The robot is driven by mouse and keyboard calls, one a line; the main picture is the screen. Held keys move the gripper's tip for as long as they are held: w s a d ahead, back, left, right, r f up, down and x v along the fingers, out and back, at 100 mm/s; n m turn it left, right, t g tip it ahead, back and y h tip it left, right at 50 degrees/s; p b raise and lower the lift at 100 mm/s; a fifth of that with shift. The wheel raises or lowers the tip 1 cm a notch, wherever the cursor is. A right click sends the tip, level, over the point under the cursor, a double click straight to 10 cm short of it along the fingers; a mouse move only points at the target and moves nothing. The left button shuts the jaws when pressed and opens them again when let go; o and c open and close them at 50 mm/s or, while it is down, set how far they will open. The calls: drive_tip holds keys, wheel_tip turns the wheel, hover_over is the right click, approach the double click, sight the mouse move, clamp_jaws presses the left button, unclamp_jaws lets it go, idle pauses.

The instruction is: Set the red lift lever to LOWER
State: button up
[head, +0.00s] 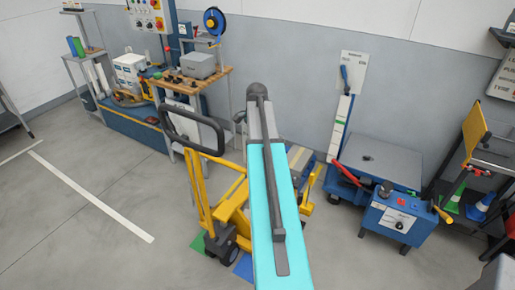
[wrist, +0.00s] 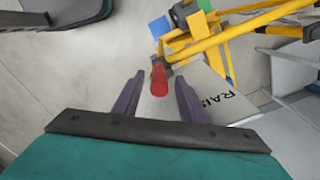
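In the wrist view a red lever end (wrist: 158,80) shows between the two fingers of my gripper (wrist: 158,78). The fingers are apart, with a gap to the red end on each side; I cannot tell its depth between them. A pale plate (wrist: 212,92) with partly visible lettering, "RAIS", lies behind and to the right. No LOWER marking shows. In the head view the yellow pallet truck (head: 233,206) stands partly behind my arm, and my gripper is not clearly seen there. The truck's yellow frame also shows in the wrist view (wrist: 200,42).
A blue machine (head: 383,217) with a red bar (head: 346,173) stands right of my arm. A workbench (head: 205,80) is at the back left. A dark loop handle (head: 193,130) rises from the truck. The floor at left is clear.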

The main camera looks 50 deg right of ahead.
drive_tip(key=shift+f, duration=0.15)
clamp_jaws()
